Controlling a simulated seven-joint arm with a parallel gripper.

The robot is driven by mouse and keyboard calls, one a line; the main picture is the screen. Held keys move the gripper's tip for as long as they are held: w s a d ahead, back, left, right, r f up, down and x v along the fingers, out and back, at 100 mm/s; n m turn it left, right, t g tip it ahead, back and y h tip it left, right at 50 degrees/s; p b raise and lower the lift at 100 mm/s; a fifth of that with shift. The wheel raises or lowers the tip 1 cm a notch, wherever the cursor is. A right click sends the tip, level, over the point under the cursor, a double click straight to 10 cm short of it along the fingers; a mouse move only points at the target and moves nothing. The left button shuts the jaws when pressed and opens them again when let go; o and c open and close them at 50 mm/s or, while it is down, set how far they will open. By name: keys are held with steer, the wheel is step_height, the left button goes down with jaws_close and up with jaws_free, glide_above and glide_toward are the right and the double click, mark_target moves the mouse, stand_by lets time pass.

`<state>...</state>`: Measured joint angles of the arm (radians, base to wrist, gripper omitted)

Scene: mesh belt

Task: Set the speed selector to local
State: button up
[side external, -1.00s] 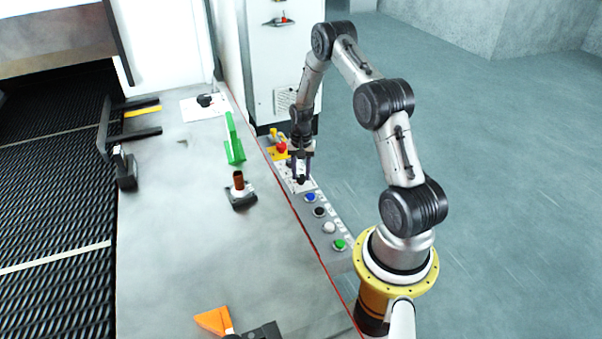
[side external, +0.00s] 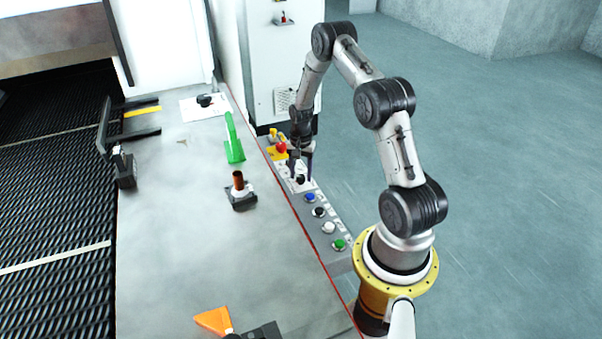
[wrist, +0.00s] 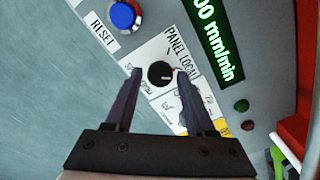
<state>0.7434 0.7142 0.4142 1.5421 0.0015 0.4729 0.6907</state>
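The speed selector (wrist: 161,73) is a round black knob on a white plate in the wrist view. A small light mark shows at its right edge. The plate's printed words "PANEL" and "LOCAL" (wrist: 179,47) lie above and right of the knob; smaller print below is unreadable. The knob also shows in the side external view (side external: 300,180), on the control strip. My gripper (wrist: 158,73) is open, with one fingertip on each side of the knob. A gap seems to show at the left finger; contact at the right cannot be told. My gripper is over the strip in the side view (side external: 301,176).
A blue reset button (wrist: 123,14) and a green-lit mm/min display (wrist: 216,38) flank the plate. Black, white and green buttons (side external: 339,244) line the strip nearer my base. A red emergency button (side external: 282,147) stands just behind my gripper.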

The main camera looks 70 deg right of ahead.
mark_target(301, 176)
steer(key=shift+o, duration=0.6)
step_height(301, 176, up, 14)
steer(key=shift+f, duration=0.1)
stand_by(0.4)
